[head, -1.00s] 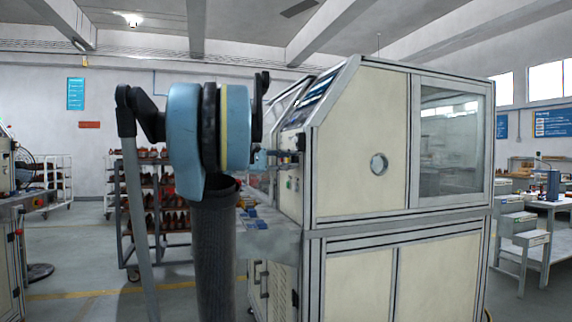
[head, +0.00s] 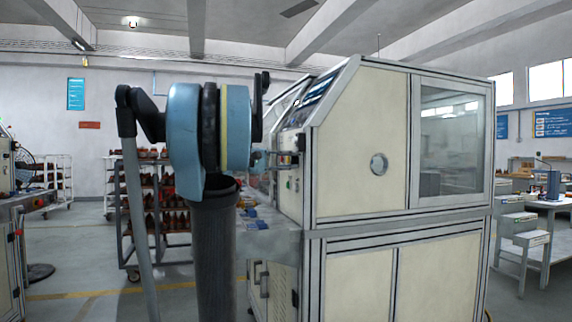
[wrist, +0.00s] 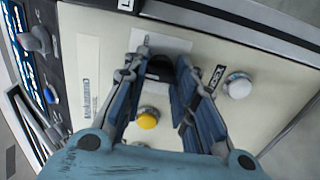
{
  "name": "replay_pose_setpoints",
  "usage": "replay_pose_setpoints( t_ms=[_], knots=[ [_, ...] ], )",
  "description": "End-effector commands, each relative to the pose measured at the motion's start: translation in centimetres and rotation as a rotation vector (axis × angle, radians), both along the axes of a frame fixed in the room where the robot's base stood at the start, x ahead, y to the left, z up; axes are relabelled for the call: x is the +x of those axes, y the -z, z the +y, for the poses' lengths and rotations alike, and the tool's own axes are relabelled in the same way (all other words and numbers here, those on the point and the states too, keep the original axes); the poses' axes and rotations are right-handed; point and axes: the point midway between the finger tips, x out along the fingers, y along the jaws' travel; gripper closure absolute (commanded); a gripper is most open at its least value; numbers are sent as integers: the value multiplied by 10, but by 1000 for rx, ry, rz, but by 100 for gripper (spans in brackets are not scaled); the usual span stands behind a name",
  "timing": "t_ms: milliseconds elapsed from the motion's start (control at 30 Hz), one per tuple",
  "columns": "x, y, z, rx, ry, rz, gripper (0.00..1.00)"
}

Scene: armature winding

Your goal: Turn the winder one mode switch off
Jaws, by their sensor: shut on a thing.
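The winder machine (head: 365,140) fills the middle and right of the head view, with its control panel on its left side. In the wrist view a black knob (wrist: 160,68), which looks like the mode switch, sits on the cream panel between my fingertips. My gripper (wrist: 163,72) is shut on this knob, one blue finger on each side. The fingers partly cover it, so I cannot read its pointer direction. In the head view my gripper (head: 286,160) reaches the panel, small and partly hidden behind my arm.
In the wrist view a yellow button (wrist: 148,119) lies just below the knob and a white button (wrist: 238,86) to its right. Grey switches (wrist: 38,40) sit on a blue-marked panel at left. A work shelf (head: 268,241) juts out below the panel in the head view.

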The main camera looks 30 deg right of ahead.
Motion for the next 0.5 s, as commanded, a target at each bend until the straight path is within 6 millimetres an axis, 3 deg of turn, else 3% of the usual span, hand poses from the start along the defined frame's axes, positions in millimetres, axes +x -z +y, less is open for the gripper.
replay_pose_setpoints(
  t_ms=[100,133,200,500],
  knots=[
    [-1,3,1,6,2,-1,98],
    [-1,3,1,6,2,-1,68],
    [-1,3,1,6,1,-1,54],
    [-1,1,0,3,1,0,54]
  ],
)
